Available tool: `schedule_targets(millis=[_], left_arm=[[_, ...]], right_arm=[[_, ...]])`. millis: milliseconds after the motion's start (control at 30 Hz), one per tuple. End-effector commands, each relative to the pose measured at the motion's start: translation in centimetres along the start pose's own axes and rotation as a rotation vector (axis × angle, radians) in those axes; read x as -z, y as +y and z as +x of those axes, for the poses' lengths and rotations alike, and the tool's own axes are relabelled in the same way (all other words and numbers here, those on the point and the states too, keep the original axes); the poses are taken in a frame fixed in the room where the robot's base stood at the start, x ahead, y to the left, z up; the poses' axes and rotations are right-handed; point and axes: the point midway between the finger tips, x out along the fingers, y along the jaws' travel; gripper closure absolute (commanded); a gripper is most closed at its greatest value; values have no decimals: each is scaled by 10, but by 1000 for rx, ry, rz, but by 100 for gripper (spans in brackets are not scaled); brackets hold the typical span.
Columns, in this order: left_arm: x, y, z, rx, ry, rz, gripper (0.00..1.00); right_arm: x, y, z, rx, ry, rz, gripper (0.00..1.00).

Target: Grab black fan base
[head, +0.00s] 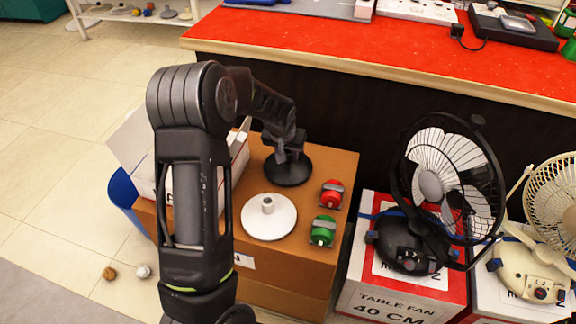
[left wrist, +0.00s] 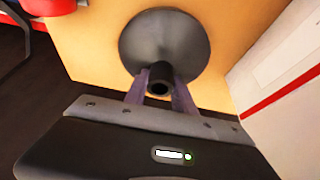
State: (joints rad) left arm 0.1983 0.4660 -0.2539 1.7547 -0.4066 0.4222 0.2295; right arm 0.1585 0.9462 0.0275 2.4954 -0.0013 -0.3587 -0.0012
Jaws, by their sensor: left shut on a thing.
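The black fan base (head: 288,171) is a round black disc with an upright stem, on top of a brown cardboard box (head: 330,248). My left gripper (head: 286,150) reaches down from above and is shut on its stem. In the left wrist view, the fan base (left wrist: 190,40) shows its disc and hollow stem, with the fingers of my left gripper (left wrist: 160,88) on either side of the stem. The disc appears to rest on the box; any small gap cannot be told. My right gripper is not in view.
A white fan base (head: 284,218) stands just in front, with red (head: 332,193) and green (head: 323,231) parts to the right. An open white box (head: 130,145) is at the left. Two fans (head: 430,185) (head: 530,268) stand on boxes at the right. A red-topped counter (head: 330,42) runs behind.

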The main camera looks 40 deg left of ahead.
Motion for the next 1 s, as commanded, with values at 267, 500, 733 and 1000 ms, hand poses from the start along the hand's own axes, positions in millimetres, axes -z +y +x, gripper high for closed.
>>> schedule_targets(millis=[267, 500, 733, 1000], left_arm=[[0, 0, 0, 0, 0, 0, 100], [0, 0, 0, 0, 0, 0, 100], [0, 0, 0, 0, 0, 0, 100], [0, 0, 0, 0, 0, 0, 100]], right_arm=[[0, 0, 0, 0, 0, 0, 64], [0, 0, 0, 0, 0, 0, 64], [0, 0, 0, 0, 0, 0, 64], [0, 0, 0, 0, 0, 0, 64]])
